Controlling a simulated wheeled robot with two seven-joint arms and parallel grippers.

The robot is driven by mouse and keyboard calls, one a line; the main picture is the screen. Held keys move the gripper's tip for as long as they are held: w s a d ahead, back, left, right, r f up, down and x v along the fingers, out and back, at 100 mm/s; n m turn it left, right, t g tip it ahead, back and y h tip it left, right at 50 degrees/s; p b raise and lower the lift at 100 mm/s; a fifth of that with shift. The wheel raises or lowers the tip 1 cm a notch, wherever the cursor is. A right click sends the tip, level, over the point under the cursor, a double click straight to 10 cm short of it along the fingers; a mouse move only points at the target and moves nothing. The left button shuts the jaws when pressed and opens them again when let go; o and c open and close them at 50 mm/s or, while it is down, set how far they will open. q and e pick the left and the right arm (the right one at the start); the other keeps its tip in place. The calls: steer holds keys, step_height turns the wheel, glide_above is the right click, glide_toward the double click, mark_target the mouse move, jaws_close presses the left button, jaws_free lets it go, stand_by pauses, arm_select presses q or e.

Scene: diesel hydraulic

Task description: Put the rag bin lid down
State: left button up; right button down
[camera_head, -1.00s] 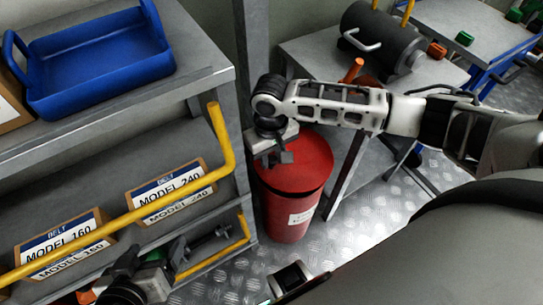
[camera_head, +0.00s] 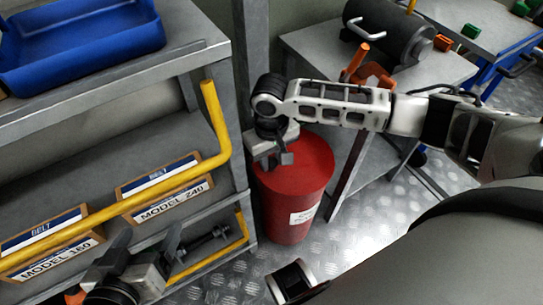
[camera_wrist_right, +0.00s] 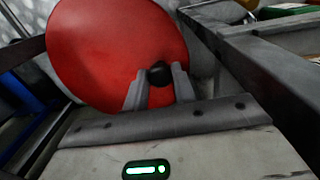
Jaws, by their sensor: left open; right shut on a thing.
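The red rag bin (camera_head: 287,212) stands on the floor beside the shelf unit, a white label on its front. Its round red lid (camera_head: 312,158) covers the top of the bin; I cannot tell whether a small gap is left under it. My right gripper (camera_head: 284,158) is over the lid's near-left part, shut on the lid's black knob. In the right wrist view, the knob (camera_wrist_right: 158,73) sits between the two fingers and the red lid (camera_wrist_right: 105,45) spreads beyond them. My left gripper (camera_head: 198,241) is open and empty, low by the shelf unit.
The grey shelf unit (camera_head: 130,95) with a yellow rail (camera_head: 213,120) stands close to the bin's left. It holds a blue tray (camera_head: 85,45) and labelled belt boxes (camera_head: 165,190). A metal bench (camera_head: 310,45) is behind at the right. Checker-plate floor (camera_head: 400,215) is free at the right.

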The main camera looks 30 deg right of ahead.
steer(key=shift+f, duration=0.35)
steer(key=c, duration=1.1)
jaws_free()
steer(key=shift+o, duration=0.2)
step_height(320, 180, up, 4)
steer(key=shift+r+p, duration=0.25)
steer(key=shift+p, duration=0.8)
arm_select(q)
steer(key=a+p, duration=0.1)
steer(key=p, duration=0.1)
steer(key=s+a+g+y+p, duration=0.1)
steer(key=p, duration=0.1)
steer(key=shift+g, duration=0.3)
arm_select(e)
step_height(320, 180, up, 11)
steer(key=shift+r, duration=0.2)
steer(key=shift+a, duration=0.1)
